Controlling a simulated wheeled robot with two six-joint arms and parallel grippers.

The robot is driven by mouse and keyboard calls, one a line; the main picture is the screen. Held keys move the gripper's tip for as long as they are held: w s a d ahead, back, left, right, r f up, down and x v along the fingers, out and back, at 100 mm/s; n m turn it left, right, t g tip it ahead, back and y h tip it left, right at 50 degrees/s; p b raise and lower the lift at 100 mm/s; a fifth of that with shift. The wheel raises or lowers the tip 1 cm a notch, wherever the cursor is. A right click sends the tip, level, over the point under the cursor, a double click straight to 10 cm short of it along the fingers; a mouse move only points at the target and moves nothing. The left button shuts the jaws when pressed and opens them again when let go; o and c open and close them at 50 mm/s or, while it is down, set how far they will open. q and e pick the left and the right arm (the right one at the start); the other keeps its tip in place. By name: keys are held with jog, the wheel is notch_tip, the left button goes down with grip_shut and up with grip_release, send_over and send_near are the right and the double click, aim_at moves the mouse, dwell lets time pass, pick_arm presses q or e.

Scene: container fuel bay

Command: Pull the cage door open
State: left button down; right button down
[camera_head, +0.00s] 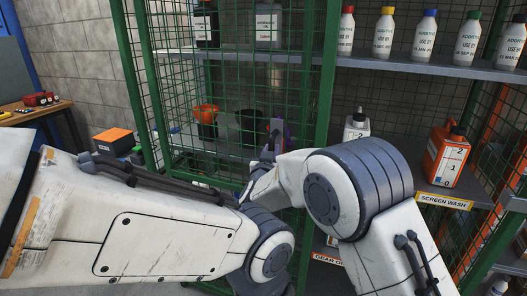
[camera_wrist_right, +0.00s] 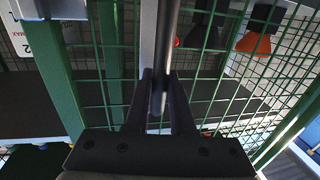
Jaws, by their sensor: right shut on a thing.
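The cage door (camera_head: 323,100) is a green frame with wire mesh, left of centre in the head view; its mesh also fills much of the right wrist view (camera_wrist_right: 108,50). I cannot tell how far it stands open. A grey upright bar handle (camera_wrist_right: 168,40) runs in front of the mesh, beside a green frame post. My right gripper (camera_head: 273,142) is at the door, partly hidden by its own arm. In the wrist view its dark fingers (camera_wrist_right: 160,98) are shut around the handle bar. My left arm crosses the lower left; its gripper is not seen.
Shelves right of the door hold several additive bottles (camera_head: 425,35), a white bottle (camera_head: 357,124) and an orange jug (camera_head: 445,155). Orange and dark containers (camera_head: 205,120) stand behind the mesh. A wooden bench (camera_head: 35,110) is at the far left.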

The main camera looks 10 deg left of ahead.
pick_arm(q)
jog(key=shift+a, duration=0.25)
pick_arm(e)
jog(key=shift+w+a+r, duration=0.1)
jog(key=shift+a+r, duration=0.05)
jog(key=shift+a, duration=0.15)
jog(key=c, duration=0.8)
grip_release()
jog(key=shift+o, duration=0.2)
